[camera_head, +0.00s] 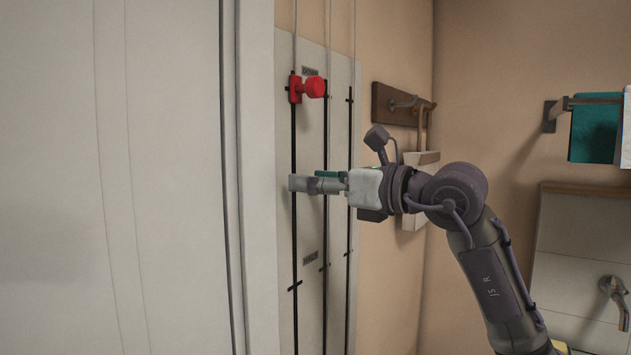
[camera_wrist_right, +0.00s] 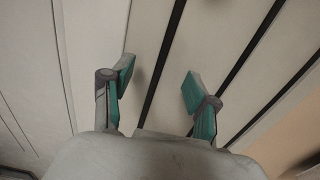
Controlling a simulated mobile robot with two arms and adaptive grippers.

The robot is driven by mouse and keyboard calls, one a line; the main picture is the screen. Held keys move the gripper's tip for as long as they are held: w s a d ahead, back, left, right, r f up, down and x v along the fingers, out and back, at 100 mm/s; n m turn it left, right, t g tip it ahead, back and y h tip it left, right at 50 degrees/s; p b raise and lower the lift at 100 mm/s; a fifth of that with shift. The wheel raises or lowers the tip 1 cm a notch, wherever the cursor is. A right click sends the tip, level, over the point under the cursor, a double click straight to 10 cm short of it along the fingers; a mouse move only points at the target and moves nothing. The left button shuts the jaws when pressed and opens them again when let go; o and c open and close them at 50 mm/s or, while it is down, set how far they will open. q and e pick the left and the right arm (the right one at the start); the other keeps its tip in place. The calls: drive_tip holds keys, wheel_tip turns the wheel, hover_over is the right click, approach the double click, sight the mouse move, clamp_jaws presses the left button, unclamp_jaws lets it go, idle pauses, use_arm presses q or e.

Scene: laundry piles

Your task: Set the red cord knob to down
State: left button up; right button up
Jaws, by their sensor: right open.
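The red cord knob (camera_head: 312,88) sits near the top of the leftmost dark slot on a pale wall panel (camera_head: 312,225), close to the upper small label. My right gripper (camera_head: 298,184) is below the knob, in front of the same panel, with its fingers pointing toward the slots. In the right wrist view the right gripper (camera_wrist_right: 155,85) is open and empty, with a dark slot (camera_wrist_right: 165,60) running between its fingers. The knob does not show in the right wrist view. My left gripper is not in view.
Two more dark slots (camera_head: 349,130) run beside the knob's slot. A large pale door or cabinet side (camera_head: 170,180) stands close on the left. A wooden hook rail (camera_head: 385,104) and a towel bar with a teal towel (camera_head: 595,135) are on the walls to the right.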

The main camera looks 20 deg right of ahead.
drive_tip(key=shift+d, duration=0.1)
drive_tip(key=v, duration=1.2)
